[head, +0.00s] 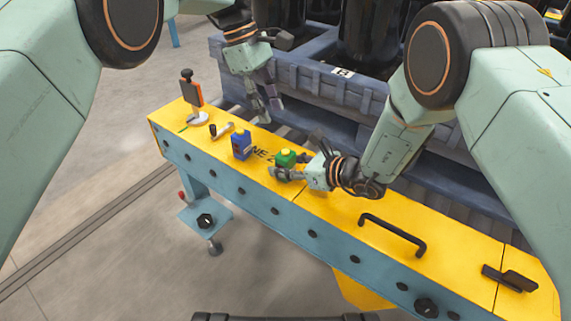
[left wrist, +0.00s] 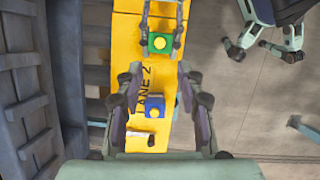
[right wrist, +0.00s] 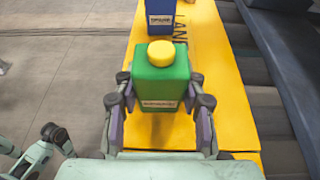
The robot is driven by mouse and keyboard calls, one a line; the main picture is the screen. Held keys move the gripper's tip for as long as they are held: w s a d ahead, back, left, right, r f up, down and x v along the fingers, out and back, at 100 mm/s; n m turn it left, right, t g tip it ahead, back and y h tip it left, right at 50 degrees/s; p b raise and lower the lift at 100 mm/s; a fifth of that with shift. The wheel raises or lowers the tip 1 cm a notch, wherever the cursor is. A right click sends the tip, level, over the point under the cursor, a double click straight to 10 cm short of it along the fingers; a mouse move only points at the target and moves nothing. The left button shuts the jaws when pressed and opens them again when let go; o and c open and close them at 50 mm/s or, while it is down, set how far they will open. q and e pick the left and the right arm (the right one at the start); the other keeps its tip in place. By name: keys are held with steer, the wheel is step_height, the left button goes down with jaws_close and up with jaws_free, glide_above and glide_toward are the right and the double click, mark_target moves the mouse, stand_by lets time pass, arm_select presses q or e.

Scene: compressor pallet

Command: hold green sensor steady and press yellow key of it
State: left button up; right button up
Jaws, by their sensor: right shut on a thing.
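The green sensor (head: 285,158) stands on the yellow bench top (head: 350,212). Its round yellow key (right wrist: 161,53) is on top and shows clearly in the right wrist view. My right gripper (right wrist: 160,103) is shut on the sides of the green sensor (right wrist: 160,84). My left gripper (head: 268,110) is open and empty, above the bench and behind the blue sensor. In the left wrist view its fingers (left wrist: 163,110) are spread, with the green sensor (left wrist: 160,43) and its yellow key beyond them, held between the right gripper's fingers.
A blue sensor (head: 241,146) stands left of the green one. Further left are a small lever (head: 221,130) and an orange-black clamp (head: 193,92). A black handle (head: 393,235) rises at the right. Blue-grey crates (head: 300,78) stand close behind the bench.

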steer(key=c, duration=0.4)
arm_select(q)
jaws_close()
arm_select(e)
steer(key=shift+c, duration=0.2)
stand_by(1.0)
